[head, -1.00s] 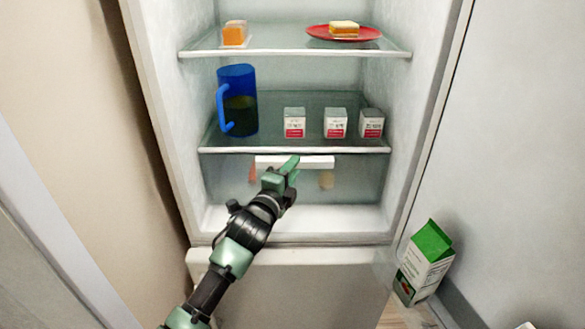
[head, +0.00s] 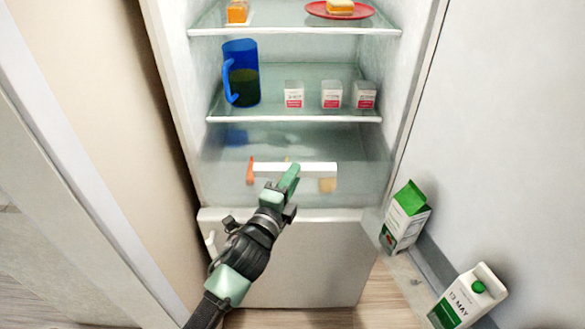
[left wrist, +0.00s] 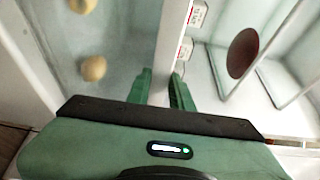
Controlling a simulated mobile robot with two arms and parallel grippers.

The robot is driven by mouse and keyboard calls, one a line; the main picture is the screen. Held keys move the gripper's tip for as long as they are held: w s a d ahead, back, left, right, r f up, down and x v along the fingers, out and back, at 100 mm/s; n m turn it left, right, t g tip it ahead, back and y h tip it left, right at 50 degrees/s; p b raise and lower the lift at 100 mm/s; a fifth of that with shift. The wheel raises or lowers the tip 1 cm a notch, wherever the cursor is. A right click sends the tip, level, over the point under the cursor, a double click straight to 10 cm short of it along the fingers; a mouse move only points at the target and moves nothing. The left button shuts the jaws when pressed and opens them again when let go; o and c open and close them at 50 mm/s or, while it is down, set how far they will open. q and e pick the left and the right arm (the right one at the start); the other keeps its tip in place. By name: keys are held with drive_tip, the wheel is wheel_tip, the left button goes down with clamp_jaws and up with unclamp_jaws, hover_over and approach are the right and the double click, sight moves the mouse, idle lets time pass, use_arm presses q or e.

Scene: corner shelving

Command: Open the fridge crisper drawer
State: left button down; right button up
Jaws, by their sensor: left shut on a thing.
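The crisper drawer is a clear bin (head: 350,183) at the bottom of the fridge, with a white bar handle (head: 318,169) on its front. It stands partly out, its front forward of the shelf above. An orange item and a tan item show blurred through its front. My left gripper (head: 292,174) is shut on the handle near its middle. In the left wrist view the green fingers (left wrist: 160,86) straddle the white handle (left wrist: 172,48), and round yellowish items (left wrist: 93,68) show through the clear drawer. My right gripper is not in view.
Above are a glass shelf with a blue pitcher (head: 240,75) and small white cartons (head: 331,95), and a higher shelf with a red plate (head: 340,10). A green-topped carton (head: 405,217) and a milk carton (head: 467,297) are at the right by the door.

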use_arm(q)
drive_tip(key=shift+s+f, duration=0.35)
drive_tip(key=shift+s, duration=0.05)
drive_tip(key=c, duration=1.3)
unclamp_jaws()
drive_tip(key=shift+w, duration=0.2)
drive_tip(key=shift+r, duration=0.1)
drive_tip(key=v, duration=0.8)
drive_tip(key=shift+b, duration=0.4)
drive_tip(key=shift+w, duration=0.1)
